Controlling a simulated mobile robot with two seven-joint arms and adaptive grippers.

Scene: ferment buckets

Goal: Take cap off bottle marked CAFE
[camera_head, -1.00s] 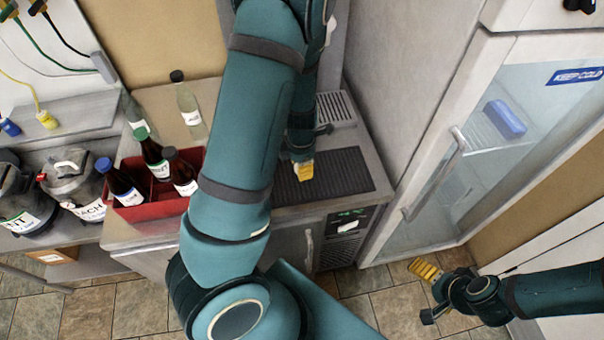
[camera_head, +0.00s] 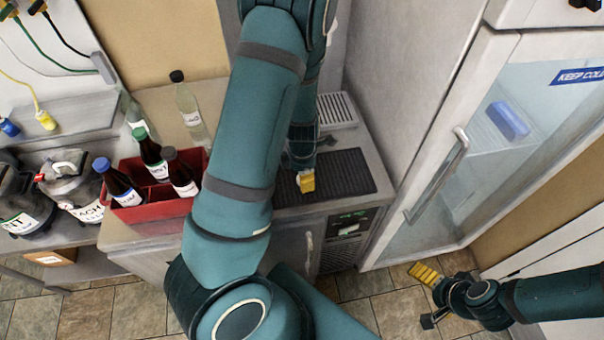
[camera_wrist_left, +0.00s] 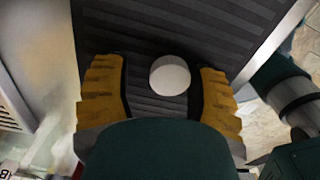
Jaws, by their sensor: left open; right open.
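No label reading CAFE can be made out. Three dark bottles stand in a red crate (camera_head: 150,212), with a blue cap (camera_head: 102,164), a green cap (camera_head: 139,133) and a black cap (camera_head: 169,153). A clear bottle with a black cap (camera_head: 188,105) stands behind them. My left gripper (camera_head: 306,182) is over the dark ribbed mat, partly hidden by my arm. In the left wrist view its yellow fingers (camera_wrist_left: 158,70) are apart, with a round white thing (camera_wrist_left: 169,75) between them, near the right finger. I cannot tell whether it is a cap. My right gripper (camera_head: 426,273) is open and empty, low at the right.
The ribbed mat (camera_head: 345,172) lies on the counter beside a tall glass-door fridge (camera_head: 440,175). Lidded buckets (camera_head: 75,182) stand on a shelf at the left. Another clear bottle (camera_head: 129,107) stands behind the crate. My left arm hides the counter's middle.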

